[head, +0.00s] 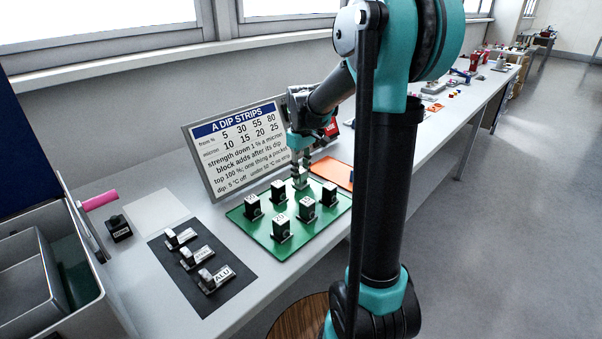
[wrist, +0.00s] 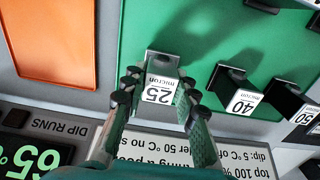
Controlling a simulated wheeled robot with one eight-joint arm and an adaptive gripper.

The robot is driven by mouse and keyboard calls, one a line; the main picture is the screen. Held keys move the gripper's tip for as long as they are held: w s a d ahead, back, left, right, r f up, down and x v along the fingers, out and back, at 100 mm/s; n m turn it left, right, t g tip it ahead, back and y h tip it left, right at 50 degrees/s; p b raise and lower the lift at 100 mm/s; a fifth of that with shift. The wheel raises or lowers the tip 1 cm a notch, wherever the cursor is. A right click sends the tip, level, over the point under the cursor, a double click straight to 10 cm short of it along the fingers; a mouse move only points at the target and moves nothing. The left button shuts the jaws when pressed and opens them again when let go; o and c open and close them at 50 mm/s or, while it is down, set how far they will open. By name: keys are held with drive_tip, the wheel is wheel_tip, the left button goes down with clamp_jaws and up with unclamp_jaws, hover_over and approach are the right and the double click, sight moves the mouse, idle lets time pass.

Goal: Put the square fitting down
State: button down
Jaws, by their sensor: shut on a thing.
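My gripper (head: 300,170) is over the back edge of the green mat in the head view. It is shut on a small grey square block with a white label reading "25 micron" (wrist: 160,92), the only square piece in its fingers. In the wrist view the fingers (wrist: 156,84) lie on both sides of this block. The block (head: 300,183) is at the back of the green mat (head: 258,238). I cannot tell whether its underside touches the mat.
Several dark blocks with white labels stand on the mat, one at the front (head: 280,229) and one reading "40" (wrist: 238,92). A sign (head: 240,145) stands behind. An orange mat (head: 335,172) lies to the right. A dark mat (head: 180,268) with three labelled strips lies front left.

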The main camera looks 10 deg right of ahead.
sight(301, 170)
drive_tip(key=shift+f, duration=0.1)
drive_tip(key=c, duration=1.2)
unclamp_jaws()
wheel_tip(301, 170, up, 12)
drive_tip(key=shift+r, duration=0.15)
